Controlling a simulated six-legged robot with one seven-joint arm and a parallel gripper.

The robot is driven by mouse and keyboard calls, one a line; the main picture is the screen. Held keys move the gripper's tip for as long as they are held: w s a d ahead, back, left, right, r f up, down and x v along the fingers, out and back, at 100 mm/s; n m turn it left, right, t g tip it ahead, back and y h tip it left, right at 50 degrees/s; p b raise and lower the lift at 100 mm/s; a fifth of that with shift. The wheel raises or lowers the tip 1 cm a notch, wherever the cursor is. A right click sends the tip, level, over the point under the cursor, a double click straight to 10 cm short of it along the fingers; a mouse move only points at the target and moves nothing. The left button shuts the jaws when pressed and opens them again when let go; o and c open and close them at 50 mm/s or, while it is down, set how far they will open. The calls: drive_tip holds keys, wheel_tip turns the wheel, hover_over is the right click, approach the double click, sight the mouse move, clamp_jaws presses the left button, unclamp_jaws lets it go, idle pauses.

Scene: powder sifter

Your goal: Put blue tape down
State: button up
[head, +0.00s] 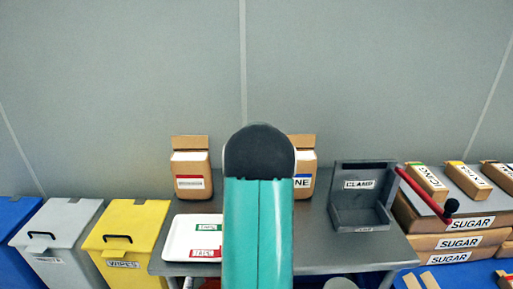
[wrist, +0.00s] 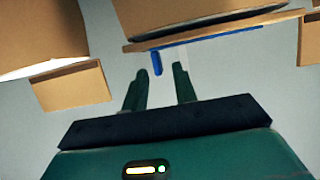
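In the wrist view my gripper (wrist: 160,70) has two dark green fingers standing apart with a clear gap. A small blue strip (wrist: 157,63) shows between and just past the fingertips, with a pale patch (wrist: 172,56) beside it. It looks like the blue tape; it stands apart from the left finger, and the pale patch reaches behind the right fingertip. In the head view my teal arm hides the gripper and the blue tape. A white tray (head: 175,247) on the grey table holds a green-marked tape card (head: 208,227) and a red-marked one (head: 205,254).
A brown bag (head: 191,181) with a red-striped label and a partly hidden bag (head: 306,160) with a blue-striped label stand at the table's back. A grey clamp box (head: 360,214) is to the right. Sugar boxes (head: 462,241) stand farther right; bins (head: 128,243) stand left.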

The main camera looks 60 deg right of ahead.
drive_tip(key=v, duration=1.1)
drive_tip(key=shift+r, duration=0.2)
drive_tip(key=shift+a, duration=0.2)
drive_tip(key=w+a+r+n+t+y, duration=0.15)
drive_tip(key=w+a, duration=0.25)
drive_tip(key=a, duration=0.6)
drive_tip(key=w+a+r+n+y, duration=0.1)
drive_tip(key=w+a+n+y, duration=0.2)
drive_tip(key=a, duration=0.6)
drive_tip(key=w+a+r+n+y, duration=0.15)
drive_tip(key=w+a, duration=0.35)
drive_tip(key=a, duration=0.5)
drive_tip(key=s+a+f+n+g+y, duration=0.1)
drive_tip(key=s+a+n+y, duration=0.2)
drive_tip(key=a, duration=1.1)
drive_tip(key=s+a+f+n+g+y, duration=0.1)
drive_tip(key=s+a+n+y, duration=0.2)
drive_tip(key=s+a, duration=0.7)
drive_tip(key=a, duration=0.5)
drive_tip(key=shift+a+f+n, duration=0.2)
drive_tip(key=shift+a+n, duration=0.1)
drive_tip(key=shift+s, duration=0.15)
drive_tip(key=shift+c, duration=0.5)
